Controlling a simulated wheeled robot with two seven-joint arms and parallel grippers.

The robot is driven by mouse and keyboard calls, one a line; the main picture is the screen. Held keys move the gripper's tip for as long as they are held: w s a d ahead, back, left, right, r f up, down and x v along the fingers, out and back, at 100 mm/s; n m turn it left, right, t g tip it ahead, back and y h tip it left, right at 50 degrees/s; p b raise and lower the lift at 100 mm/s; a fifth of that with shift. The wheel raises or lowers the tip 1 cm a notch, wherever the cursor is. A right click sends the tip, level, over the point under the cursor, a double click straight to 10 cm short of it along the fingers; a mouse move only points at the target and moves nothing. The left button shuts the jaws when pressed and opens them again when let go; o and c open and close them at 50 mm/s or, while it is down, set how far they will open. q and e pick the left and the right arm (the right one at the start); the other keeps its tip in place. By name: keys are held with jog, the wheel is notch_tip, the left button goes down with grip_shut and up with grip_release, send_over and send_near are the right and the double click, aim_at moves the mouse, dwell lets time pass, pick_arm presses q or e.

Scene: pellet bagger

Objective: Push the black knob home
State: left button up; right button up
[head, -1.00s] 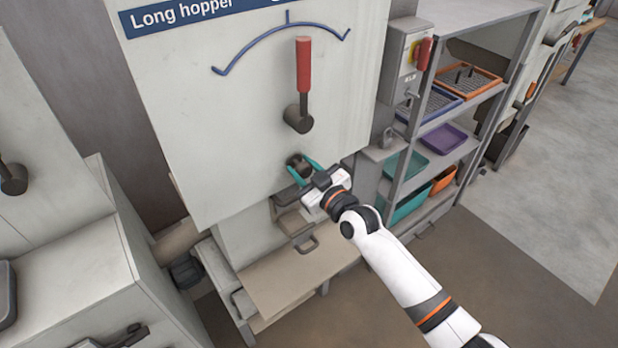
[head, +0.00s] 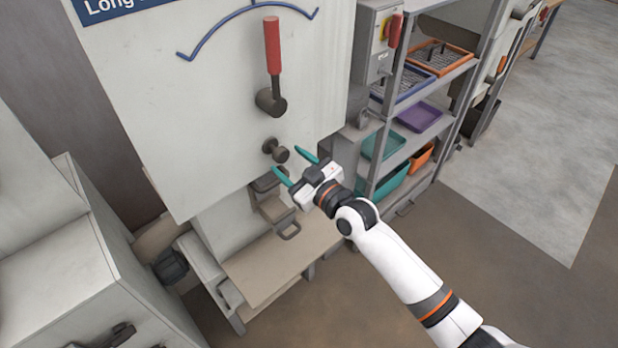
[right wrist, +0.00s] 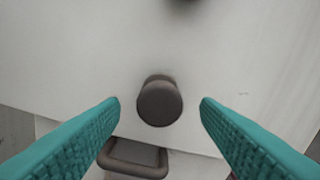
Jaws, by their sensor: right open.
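The black knob (head: 280,154) sticks out from the lower part of the pale hopper panel (head: 190,120) on a short stem, below the red-handled lever. In the right wrist view the knob (right wrist: 160,102) shows end-on, centred between the two teal fingers. My right gripper (head: 289,161) is open and empty. Its fingertips are spread either side of the knob's line, a little in front of it, and do not touch it. In the right wrist view there is a gap on both sides between the fingers (right wrist: 160,110) and the knob. My left gripper is not in view.
The red-handled lever (head: 272,48) hangs on the panel above the knob, under a blue arc. A drawer-like handle (head: 289,231) and a tan shelf (head: 262,268) lie below. A grey rack (head: 430,95) with coloured trays stands to the right.

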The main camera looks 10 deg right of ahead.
jog(key=b+v, duration=0.1)
jog(key=v, duration=0.6)
jog(key=shift+s+d, duration=0.1)
